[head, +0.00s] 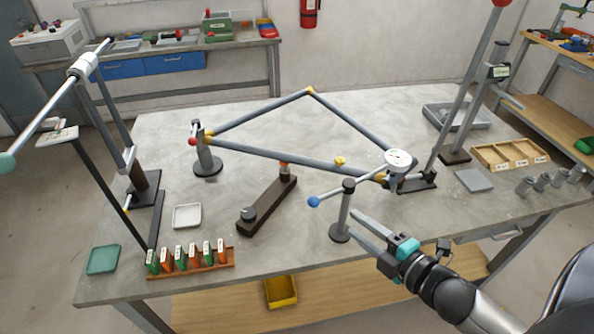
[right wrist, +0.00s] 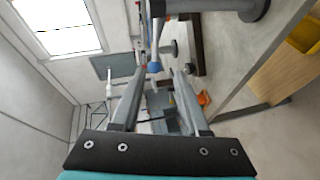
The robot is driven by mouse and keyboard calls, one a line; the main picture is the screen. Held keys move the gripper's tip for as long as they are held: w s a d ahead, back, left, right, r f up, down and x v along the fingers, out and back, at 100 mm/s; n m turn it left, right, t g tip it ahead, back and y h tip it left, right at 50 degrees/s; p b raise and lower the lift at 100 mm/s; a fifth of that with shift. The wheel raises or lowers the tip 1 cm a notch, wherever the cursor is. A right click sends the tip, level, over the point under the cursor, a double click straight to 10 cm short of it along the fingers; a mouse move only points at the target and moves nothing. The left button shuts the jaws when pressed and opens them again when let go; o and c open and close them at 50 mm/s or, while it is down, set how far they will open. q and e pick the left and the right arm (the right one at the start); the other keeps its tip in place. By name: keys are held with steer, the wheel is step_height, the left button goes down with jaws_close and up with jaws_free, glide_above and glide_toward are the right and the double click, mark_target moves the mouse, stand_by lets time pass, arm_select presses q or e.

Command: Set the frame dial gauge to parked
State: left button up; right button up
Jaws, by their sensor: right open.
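The dial gauge (head: 398,159) has a round white face and sits over the right corner of the grey tube frame (head: 285,153). Its rod crosses the top of a dark post (head: 344,210) on a round base and ends in a blue ball (head: 314,201) at left. My right gripper (head: 357,227) is open and empty, close to the post on its near right side. In the right wrist view the blue ball (right wrist: 154,67) shows between the fingertips, seemingly beyond them. Contact cannot be judged. My left gripper is out of view.
A dark bar fixture (head: 267,207) stands left of the post. A rack of green and orange pieces (head: 190,262) lies at the front left. A wooden tray (head: 510,155) and grey cylinders are at right. A tall lever stand (head: 145,190) rises at left.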

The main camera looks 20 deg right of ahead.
mark_target(320, 197)
steer(key=x, duration=1)
steer(key=r+x, duration=0.1)
steer(key=x, duration=0.4)
steer(key=shift+w+a, duration=0.2)
steer(key=shift+a, duration=0.05)
jaws_close()
stand_by(1.3)
